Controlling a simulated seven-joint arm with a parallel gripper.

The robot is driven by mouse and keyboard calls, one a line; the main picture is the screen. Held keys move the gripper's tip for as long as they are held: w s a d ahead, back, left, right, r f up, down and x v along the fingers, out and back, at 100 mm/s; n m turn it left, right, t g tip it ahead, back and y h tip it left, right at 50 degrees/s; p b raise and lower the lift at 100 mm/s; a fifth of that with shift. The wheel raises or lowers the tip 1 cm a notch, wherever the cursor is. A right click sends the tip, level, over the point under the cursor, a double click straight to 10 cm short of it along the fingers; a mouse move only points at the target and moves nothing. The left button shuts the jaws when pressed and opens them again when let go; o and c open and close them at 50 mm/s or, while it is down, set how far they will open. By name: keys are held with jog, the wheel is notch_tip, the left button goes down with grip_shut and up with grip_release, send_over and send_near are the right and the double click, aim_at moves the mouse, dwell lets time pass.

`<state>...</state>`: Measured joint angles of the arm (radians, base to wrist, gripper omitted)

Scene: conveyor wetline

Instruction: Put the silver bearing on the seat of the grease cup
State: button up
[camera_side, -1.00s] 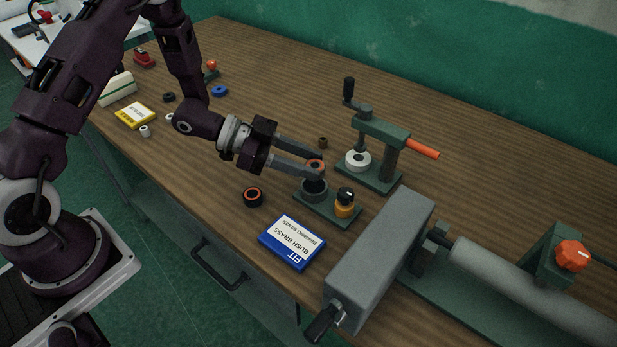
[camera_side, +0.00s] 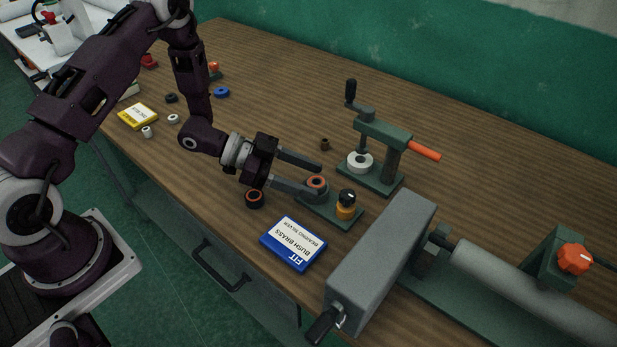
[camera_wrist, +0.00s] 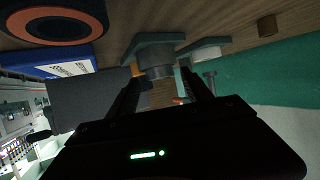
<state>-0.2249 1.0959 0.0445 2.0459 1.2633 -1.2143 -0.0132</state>
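The bearing (camera_side: 317,182), a small ring with an orange face, lies flat at the top of the grease cup (camera_side: 329,209) in the side view. Its outer side is mostly hidden, so its silver colour cannot be told. The cup is a dark green base with a round seat and an amber jar (camera_side: 346,204) with a black knob. My gripper (camera_side: 321,179) is open, its fingers spread on either side of the bearing; the near finger partly covers the seat. In the wrist view the cup (camera_wrist: 152,52) shows beyond my fingertips (camera_wrist: 160,72); the bearing is not clear there.
A blue box (camera_side: 293,243) lies in front. A green press (camera_side: 385,135) holding a white ring stands behind, near a small brown bush (camera_side: 325,144). A large grey block (camera_side: 385,255) is at right.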

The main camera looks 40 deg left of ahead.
jog(key=v, duration=1.2)
jog(key=w+a+r+t+y, duration=0.2)
jog(key=w+a+r+y, duration=0.2)
jog(key=w+y, duration=0.2)
jog(key=a+r+n+y, duration=0.4)
jog(key=r+n+y, duration=0.15)
jog(key=r, duration=0.45)
jog(key=s+d+r+n+g+y, duration=0.15)
jog(key=s+r+n+y, duration=0.35)
jog(key=s, duration=0.7)
jog(key=s+d+n+g+h, duration=0.1)
jog(key=s+d+h, duration=0.4)
jog(key=s, duration=0.9)
jog(key=d+g, duration=0.1)
jog(key=d, duration=0.2)
jog(key=shift+r, duration=0.35)
